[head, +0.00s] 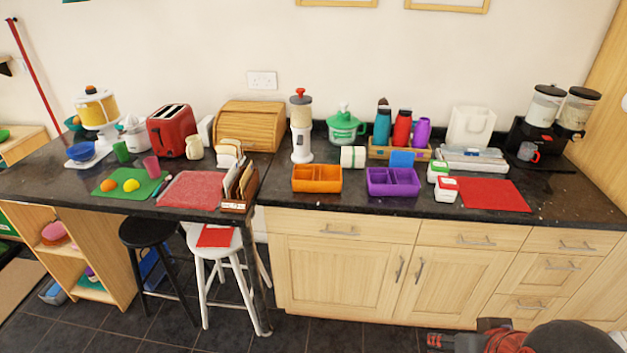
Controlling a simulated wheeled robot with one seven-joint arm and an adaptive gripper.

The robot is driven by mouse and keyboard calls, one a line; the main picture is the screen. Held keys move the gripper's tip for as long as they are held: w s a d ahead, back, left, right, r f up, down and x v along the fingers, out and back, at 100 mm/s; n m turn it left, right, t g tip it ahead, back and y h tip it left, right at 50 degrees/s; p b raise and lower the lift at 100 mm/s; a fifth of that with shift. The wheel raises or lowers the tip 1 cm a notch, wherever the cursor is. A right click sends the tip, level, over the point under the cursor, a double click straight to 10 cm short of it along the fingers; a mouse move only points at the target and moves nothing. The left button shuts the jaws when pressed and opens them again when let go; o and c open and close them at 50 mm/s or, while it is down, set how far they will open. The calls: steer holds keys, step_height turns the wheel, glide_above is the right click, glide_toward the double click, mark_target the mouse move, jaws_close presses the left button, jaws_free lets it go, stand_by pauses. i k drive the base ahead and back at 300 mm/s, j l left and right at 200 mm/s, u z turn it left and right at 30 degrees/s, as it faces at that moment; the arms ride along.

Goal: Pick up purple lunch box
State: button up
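The purple lunch box (393,182) sits on the dark granite counter, near its front edge and right of centre in the head view. It is an open tray with divided compartments, and they look empty. My gripper (440,341) is low at the bottom edge, right of centre, in front of the cabinets and well apart from the lunch box. It is small and partly cut off by the frame, so I cannot tell whether its fingers are open or shut.
An orange lunch box (317,179) stands to the left. Small white containers with green (438,170) and red (446,189) lids and a red mat (492,195) are to the right. A wooden caddy (378,150) with bottles and a blue card (402,158) stands behind. Stools (213,243) stand at left.

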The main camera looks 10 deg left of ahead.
mark_target(382, 182)
steer(key=i+l, duration=0.3)
steer(key=i, duration=0.15)
steer(key=i+l, duration=0.55)
steer(key=i, duration=0.3)
